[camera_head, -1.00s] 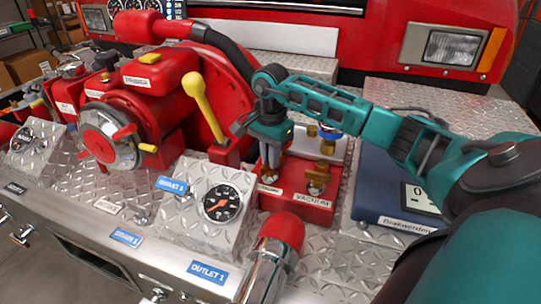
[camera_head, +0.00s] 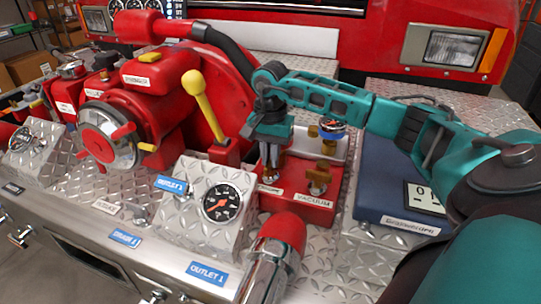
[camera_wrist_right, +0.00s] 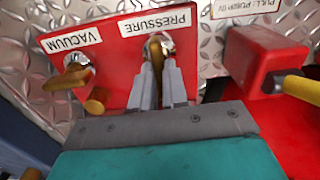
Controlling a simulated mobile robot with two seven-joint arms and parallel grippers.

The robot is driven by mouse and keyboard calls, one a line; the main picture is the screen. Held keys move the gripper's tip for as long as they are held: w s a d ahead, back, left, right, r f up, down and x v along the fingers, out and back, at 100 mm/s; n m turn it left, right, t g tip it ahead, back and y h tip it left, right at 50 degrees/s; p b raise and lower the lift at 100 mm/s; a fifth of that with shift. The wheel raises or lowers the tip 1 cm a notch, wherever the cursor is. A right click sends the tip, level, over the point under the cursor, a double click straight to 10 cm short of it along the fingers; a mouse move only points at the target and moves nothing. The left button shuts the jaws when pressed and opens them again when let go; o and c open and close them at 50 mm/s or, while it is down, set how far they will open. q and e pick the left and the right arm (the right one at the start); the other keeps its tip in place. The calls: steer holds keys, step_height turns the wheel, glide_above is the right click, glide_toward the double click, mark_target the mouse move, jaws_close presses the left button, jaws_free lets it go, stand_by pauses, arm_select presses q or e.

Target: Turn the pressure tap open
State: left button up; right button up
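The pressure tap (camera_wrist_right: 155,45) is a brass handle on a red panel, beside the PRESSURE label in the right wrist view. My right gripper (camera_head: 270,172) points down at that panel in the head view and largely hides the tap there. In the right wrist view, its two fingers (camera_wrist_right: 161,68) are close together, one on each side of the brass handle, and appear closed on it. The red panel (camera_head: 298,214) also carries the brass vacuum tap (camera_head: 318,177) with its VACUUM label. My left gripper is not in view.
A yellow-knobbed lever (camera_head: 205,100) rises left of my gripper. A gauge (camera_head: 222,202) on a metal box stands in front. A red-capped pipe (camera_head: 283,235) is near the front edge. A blue scale (camera_head: 385,190) lies right of the panel, below my arm.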

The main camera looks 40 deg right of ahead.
steer(key=o, duration=0.4)
steer(key=shift+r, duration=0.1)
step_height(320, 180, up, 13)
steer(key=shift+f+p, duration=0.1)
steer(key=shift+p, duration=0.35)
stand_by(0.5)
